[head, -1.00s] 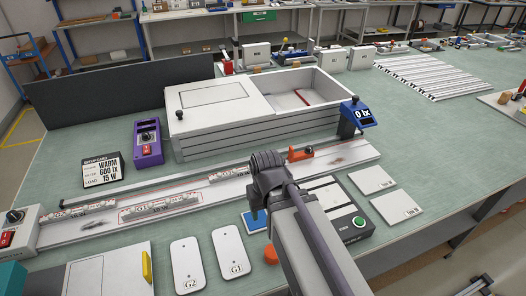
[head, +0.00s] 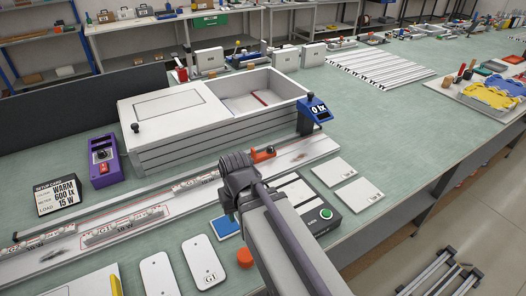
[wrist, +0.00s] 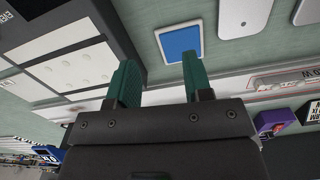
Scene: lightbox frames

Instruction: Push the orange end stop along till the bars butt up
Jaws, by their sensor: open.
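The orange end stop (head: 263,153) sits on the long pale rail (head: 312,152), just right of my wrist in the head view. Gaps show between bars. My wrist hides the stretch of rail between the stop and the nearest bar. My gripper (wrist: 160,65) shows two green fingers, apart and empty, in the wrist view. A blue square pad (wrist: 180,45) shows beyond them. The end stop is not identifiable in that view.
A white lightbox (head: 215,115) stands behind the rail, with a blue meter reading 0 lx (head: 315,110) at its right corner. A purple control box (head: 104,160) and a setup card (head: 60,195) stand left. A black-framed panel with a green button (head: 326,213) lies in front.

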